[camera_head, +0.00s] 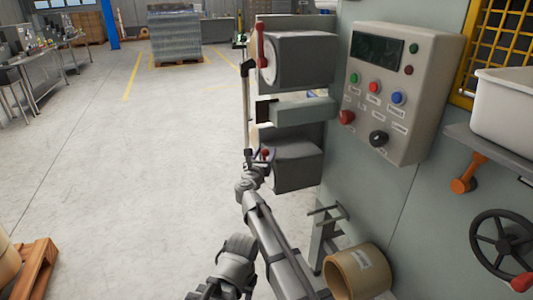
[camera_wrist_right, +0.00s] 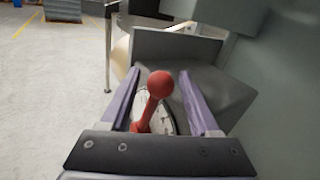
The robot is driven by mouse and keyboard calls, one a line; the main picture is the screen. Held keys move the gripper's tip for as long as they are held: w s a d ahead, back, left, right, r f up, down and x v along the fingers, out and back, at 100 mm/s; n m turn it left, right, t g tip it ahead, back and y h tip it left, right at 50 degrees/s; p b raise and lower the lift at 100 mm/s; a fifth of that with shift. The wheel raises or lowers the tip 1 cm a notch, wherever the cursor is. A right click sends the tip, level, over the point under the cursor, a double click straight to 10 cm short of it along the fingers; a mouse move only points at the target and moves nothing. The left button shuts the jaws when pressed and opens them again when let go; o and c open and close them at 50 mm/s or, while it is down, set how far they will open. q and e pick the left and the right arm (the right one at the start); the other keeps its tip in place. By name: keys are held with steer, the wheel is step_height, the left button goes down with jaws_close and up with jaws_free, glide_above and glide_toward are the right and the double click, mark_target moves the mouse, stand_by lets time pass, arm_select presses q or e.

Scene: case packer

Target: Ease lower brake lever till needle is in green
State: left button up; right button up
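The lower brake lever (camera_head: 265,153) is red with a ball knob and sits at the front of the lower grey brake housing (camera_head: 297,165). In the right wrist view the lever (camera_wrist_right: 160,85) stands in front of a pale round dial face (camera_wrist_right: 166,122), mostly hidden by the lever and gripper. No needle or green zone can be made out. My right gripper (camera_head: 259,156) is at the lever. Its two purple fingers (camera_wrist_right: 158,76) are apart, one on each side of the lever, with visible gaps. My left gripper is not in view.
An upper housing (camera_head: 303,58) carries another red lever (camera_head: 260,42). A control panel (camera_head: 400,90) with buttons is on the machine to the right. A handwheel (camera_head: 502,246), orange handle (camera_head: 467,178) and cardboard-coloured roll (camera_head: 357,274) are lower right.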

jaws_close()
stand_by(1.2)
